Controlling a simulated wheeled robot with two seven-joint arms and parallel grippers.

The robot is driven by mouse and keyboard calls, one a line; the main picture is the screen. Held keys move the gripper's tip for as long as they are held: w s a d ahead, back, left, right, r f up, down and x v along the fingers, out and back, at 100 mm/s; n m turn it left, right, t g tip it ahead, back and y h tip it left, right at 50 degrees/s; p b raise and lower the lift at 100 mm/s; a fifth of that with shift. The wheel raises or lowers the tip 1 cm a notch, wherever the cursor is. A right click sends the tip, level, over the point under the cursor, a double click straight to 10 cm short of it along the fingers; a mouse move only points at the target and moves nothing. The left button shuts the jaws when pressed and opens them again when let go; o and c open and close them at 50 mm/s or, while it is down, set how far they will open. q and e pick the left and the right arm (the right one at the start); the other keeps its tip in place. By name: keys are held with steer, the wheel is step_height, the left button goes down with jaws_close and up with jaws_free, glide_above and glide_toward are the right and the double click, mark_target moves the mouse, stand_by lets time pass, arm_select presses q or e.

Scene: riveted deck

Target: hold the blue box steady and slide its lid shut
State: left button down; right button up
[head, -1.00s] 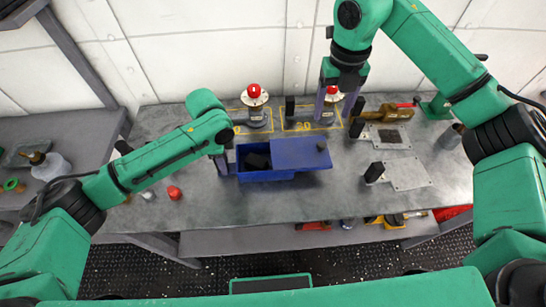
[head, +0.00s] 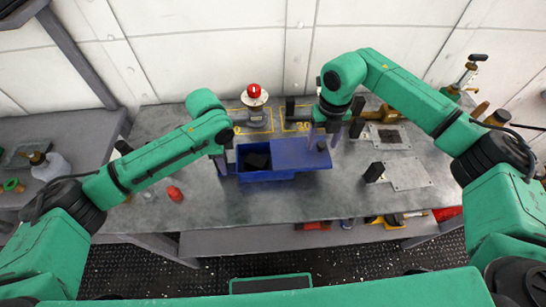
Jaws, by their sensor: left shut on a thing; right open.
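The blue box (head: 266,177) sits on the grey workbench, its left part uncovered with a dark block (head: 257,161) inside. Its blue lid (head: 295,153) is slid to the right and sticks out past the box's right end. A small dark knob (head: 321,146) stands on the lid near its right end. My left gripper (head: 226,165) is shut on the box's left end. My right gripper (head: 322,136) is open and low over the lid's right end, around or just behind the knob; contact cannot be made out.
A red-topped device (head: 254,101) stands behind the box inside a yellow outline. Grey plates (head: 408,174) with a black block lie to the right. A red piece (head: 174,193) lies at the left. The bench (head: 300,206) in front of the box is clear.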

jaws_close()
steer(key=c, duration=0.8)
jaws_free()
jaws_close()
steer(key=shift+a, duration=0.1)
